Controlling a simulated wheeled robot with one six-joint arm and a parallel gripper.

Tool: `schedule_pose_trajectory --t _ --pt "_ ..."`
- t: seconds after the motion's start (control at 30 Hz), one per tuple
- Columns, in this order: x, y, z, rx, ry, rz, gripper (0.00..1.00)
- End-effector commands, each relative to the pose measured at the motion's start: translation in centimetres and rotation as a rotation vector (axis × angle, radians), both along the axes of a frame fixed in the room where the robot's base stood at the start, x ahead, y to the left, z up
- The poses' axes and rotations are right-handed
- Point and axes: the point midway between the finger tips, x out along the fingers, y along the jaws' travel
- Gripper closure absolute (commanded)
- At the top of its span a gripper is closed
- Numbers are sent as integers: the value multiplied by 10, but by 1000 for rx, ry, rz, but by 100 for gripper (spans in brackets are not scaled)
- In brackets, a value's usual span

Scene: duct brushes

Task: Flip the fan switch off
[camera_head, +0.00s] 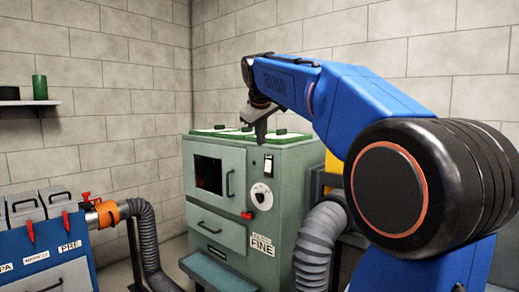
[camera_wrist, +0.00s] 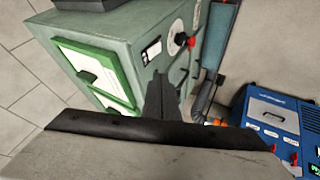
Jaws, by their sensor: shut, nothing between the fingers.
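Which way the rocker is tipped is too small to tell. My gripper (camera_head: 262,139) is shut and empty, pointing down near the cabinet's top front edge, just above the switch in the head view. In the wrist view my gripper (camera_wrist: 158,84) also shows shut. I cannot tell whether it touches the cabinet.
Green-rimmed lids (camera_wrist: 98,75) lie on the cabinet top. A red knob (camera_head: 247,215) and a door handle (camera_head: 229,184) stick out of its front. A grey hose (camera_head: 318,240) stands at its right. A blue unit (camera_head: 48,250) with red levers stands at left.

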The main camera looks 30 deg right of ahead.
Motion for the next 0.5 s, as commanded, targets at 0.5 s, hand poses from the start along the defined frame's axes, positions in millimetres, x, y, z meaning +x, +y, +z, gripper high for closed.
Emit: schedule_pose_trajectory --t 0.5 --pt "-10 3 20 0 0 0 100"
